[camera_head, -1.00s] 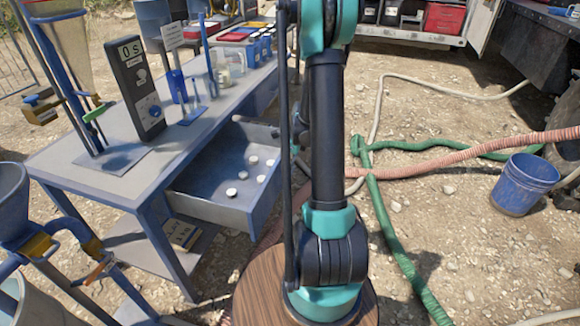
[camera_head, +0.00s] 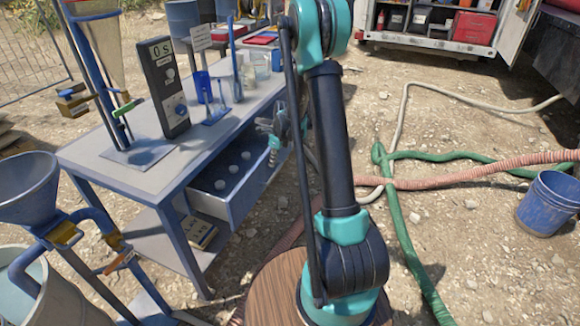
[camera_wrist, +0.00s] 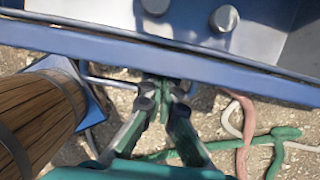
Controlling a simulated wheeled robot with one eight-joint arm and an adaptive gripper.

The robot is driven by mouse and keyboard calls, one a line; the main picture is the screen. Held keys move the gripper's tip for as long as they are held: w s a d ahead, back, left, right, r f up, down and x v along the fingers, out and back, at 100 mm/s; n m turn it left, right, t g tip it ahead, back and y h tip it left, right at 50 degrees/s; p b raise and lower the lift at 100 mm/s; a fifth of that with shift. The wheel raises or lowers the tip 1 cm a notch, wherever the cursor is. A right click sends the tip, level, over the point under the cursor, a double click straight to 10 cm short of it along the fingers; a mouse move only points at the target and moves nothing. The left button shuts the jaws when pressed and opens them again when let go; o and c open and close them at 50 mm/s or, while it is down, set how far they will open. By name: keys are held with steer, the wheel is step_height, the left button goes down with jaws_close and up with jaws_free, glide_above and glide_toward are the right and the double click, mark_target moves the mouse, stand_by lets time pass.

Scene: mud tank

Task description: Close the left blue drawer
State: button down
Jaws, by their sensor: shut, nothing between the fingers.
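The left blue drawer (camera_head: 225,177) is partly open under the near end of the table. My gripper (camera_head: 274,148) is at the outer side of the drawer front, partly hidden by my arm in the head view. In the wrist view my gripper (camera_wrist: 165,92) is shut and empty, with its fingers close under the front edge. I cannot tell whether they touch it.
The grey table (camera_head: 150,178) carries a timer box (camera_head: 163,88) and bottles. A funnel stand (camera_head: 70,230) is at the left. Hoses (camera_head: 400,215) lie on the gravel at the right, near a blue bucket (camera_head: 548,203). A truck stands behind.

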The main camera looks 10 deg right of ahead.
steer(key=w+a, duration=1)
steer(key=a, duration=0.5)
steer(key=shift+w, duration=0.4)
